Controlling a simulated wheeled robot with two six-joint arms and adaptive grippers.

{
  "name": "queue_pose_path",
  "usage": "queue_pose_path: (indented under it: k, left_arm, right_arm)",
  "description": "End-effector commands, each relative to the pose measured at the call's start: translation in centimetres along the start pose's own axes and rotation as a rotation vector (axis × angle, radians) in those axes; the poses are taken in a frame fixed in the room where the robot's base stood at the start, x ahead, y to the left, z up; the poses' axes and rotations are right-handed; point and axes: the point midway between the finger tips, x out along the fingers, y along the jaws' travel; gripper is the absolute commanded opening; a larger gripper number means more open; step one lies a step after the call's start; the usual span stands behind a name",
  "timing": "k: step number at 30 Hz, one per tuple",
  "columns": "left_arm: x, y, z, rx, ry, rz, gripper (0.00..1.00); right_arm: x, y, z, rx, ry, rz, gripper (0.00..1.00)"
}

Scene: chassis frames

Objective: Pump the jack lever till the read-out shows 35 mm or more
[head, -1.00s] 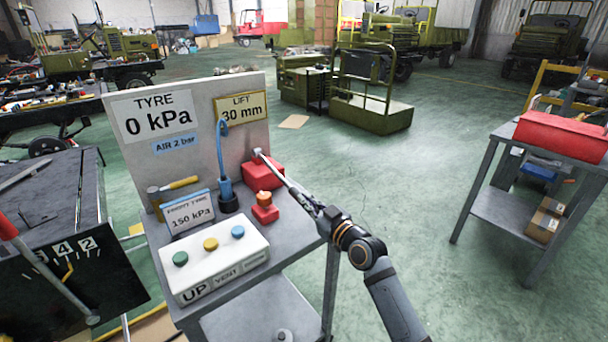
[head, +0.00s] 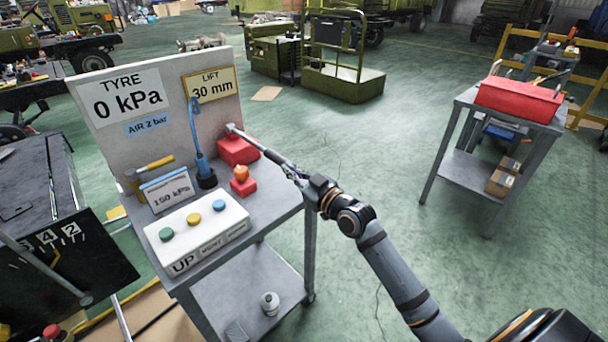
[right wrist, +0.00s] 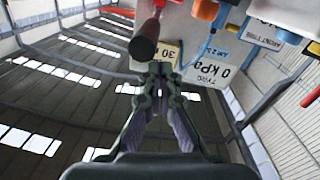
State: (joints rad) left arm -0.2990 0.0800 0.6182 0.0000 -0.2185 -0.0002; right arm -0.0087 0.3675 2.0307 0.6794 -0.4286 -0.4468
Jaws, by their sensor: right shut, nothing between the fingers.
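The red jack (head: 238,151) sits on the grey bench. Its grey lever (head: 250,140) slopes from the top of the jack down to the right and ends in a dark grip (head: 278,159). The yellow-framed LIFT read-out (head: 212,88) shows 30 mm. My right gripper (head: 295,174) is shut and empty at the grip's outer end. In the right wrist view the dark grip (right wrist: 143,48) shows just beyond the shut fingertips (right wrist: 158,68); I cannot tell whether they touch. My left gripper is out of view.
A TYRE display (head: 122,97) reads 0 kPa.

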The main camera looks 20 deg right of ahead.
Motion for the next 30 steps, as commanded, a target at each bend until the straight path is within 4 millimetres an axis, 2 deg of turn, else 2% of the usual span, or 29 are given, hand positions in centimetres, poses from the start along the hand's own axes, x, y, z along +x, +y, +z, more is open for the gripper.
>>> queue_pose_path:
  k: [3, 10, 30]
  left_arm:
    - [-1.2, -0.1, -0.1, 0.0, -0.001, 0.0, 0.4]
    - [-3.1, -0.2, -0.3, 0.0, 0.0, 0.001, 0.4]
    - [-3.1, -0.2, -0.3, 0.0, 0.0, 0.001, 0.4]
  right_arm:
    - [-2.7, 0.1, -0.4, -0.008, -0.006, -0.002, 0.0]
    - [-5.4, 0.1, -0.7, -0.003, 0.0, 0.0, 0.0]
    - [-5.8, 0.0, -0.6, 0.0, 0.006, -0.001, 0.0]
